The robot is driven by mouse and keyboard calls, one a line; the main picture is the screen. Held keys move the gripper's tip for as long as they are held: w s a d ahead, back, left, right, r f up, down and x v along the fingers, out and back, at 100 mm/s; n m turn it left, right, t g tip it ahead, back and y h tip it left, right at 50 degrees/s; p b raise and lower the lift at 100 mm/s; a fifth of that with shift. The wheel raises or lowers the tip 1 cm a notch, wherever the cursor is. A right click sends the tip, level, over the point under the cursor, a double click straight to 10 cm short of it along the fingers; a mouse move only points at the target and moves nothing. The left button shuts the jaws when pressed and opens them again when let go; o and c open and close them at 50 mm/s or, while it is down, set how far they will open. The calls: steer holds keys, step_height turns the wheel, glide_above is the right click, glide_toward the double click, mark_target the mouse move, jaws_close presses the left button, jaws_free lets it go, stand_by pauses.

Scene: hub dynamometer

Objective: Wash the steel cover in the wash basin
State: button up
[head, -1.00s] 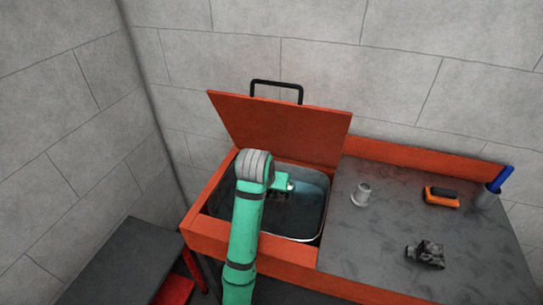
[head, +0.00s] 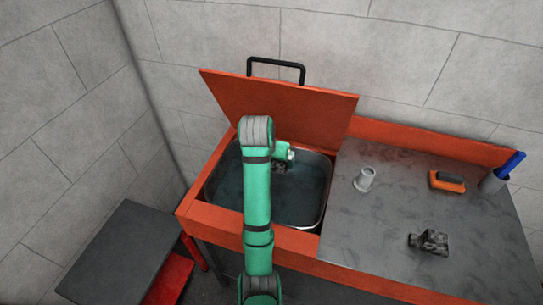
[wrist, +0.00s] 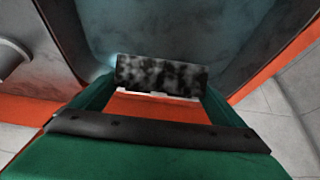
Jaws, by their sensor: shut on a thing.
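My gripper (head: 283,163) is over the wash basin (head: 323,208), toward its back side. In the wrist view my gripper (wrist: 158,93) is shut on a flat plate, the steel cover (wrist: 162,74), which is mottled with dark grime and pale patches. In the head view the cover (head: 279,169) is a small dark shape under the gripper, mostly hidden. The basin is a metal tub with bluish-grey water in an orange frame. I cannot tell whether the cover touches the water.
The orange basin lid (head: 290,105) stands open behind, with a black handle (head: 277,64). On the grey bench right are a flanged metal cylinder (head: 365,180), an orange-and-black tool (head: 447,181), a cup with a blue handle (head: 492,182) and a grimy part (head: 430,242). A dark low surface (head: 118,250) is left.

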steer(key=shift+s+a+f, duration=0.1)
steer(key=shift+s+f, duration=0.1)
steer(key=shift+f, duration=5.95)
steer(key=shift+r, duration=5.3)
steer(key=shift+w+a+r, duration=0.1)
steer(key=shift+r, duration=1.2)
